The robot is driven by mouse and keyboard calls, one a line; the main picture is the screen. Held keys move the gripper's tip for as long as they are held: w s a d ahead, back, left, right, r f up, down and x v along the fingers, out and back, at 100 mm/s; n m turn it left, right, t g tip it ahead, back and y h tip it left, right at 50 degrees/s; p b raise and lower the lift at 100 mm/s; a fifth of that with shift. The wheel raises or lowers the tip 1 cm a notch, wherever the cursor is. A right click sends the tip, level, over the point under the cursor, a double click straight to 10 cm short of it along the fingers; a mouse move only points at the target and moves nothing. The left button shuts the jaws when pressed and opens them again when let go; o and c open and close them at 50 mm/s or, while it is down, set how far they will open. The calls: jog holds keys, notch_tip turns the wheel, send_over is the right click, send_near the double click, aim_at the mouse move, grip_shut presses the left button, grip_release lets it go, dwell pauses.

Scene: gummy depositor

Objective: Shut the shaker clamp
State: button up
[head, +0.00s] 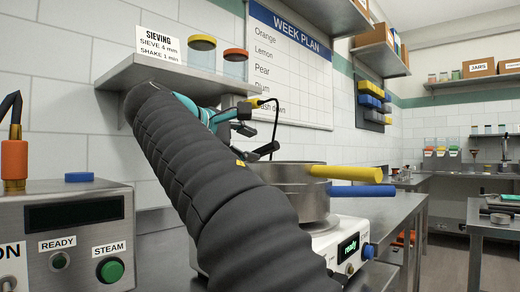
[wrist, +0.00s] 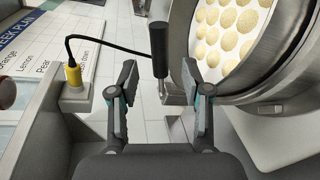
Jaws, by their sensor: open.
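The shaker clamp's lever (wrist: 158,42), with a black grip and a metal lower end, stands beside the round steel sieve rim (wrist: 215,88) in the wrist view. My gripper (wrist: 158,72) is open. The lever appears between its two fingers, with a gap on each side; I cannot tell how deep it sits between them. In the head view, my gripper (head: 262,131) is just left of and above the sieve stack (head: 295,185). The stack sits on a white shaker base (head: 325,245) with a lit green display. My black-sleeved arm hides the left side of the shaker.
A yellow plug (wrist: 73,75) with a black cable is left of my gripper; the cable runs towards the lever. A steel shelf (head: 180,75) with jars is above left. Yellow (head: 345,173) and blue (head: 362,191) handles stick out to the right. A control box (head: 75,235) stands left.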

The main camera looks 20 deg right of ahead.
jog(key=v, duration=0.6)
jog(key=shift+c, duration=0.3)
jog(key=shift+r, duration=0.1)
jog(key=c, duration=0.4)
jog(key=shift+w+a+r+m+p, duration=0.15)
jog(key=shift+w+a+r+p, duration=0.1)
jog(key=shift+a+p, duration=0.15)
jog(key=shift+w+a+r+m+p, duration=0.2)
jog(key=shift+w+a+p, duration=0.1)
jog(key=shift+a, duration=0.2)
grip_shut()
jog(key=shift+w+d+f+m+t+h+b, duration=0.15)
jog(key=shift+w+d+m+h, duration=0.4)
jog(key=shift+d+m, duration=1.75)
jog(key=shift+w+d+f+m+t+h+b, duration=0.15)
jog(key=shift+w+d+m, duration=0.75)
jog(key=shift+m, duration=2.7)
jog(key=shift+w+d+f+m+h+b, duration=0.25)
jog(key=shift+w+d+m, duration=0.45)
jog(key=shift+d+m, duration=1.55)
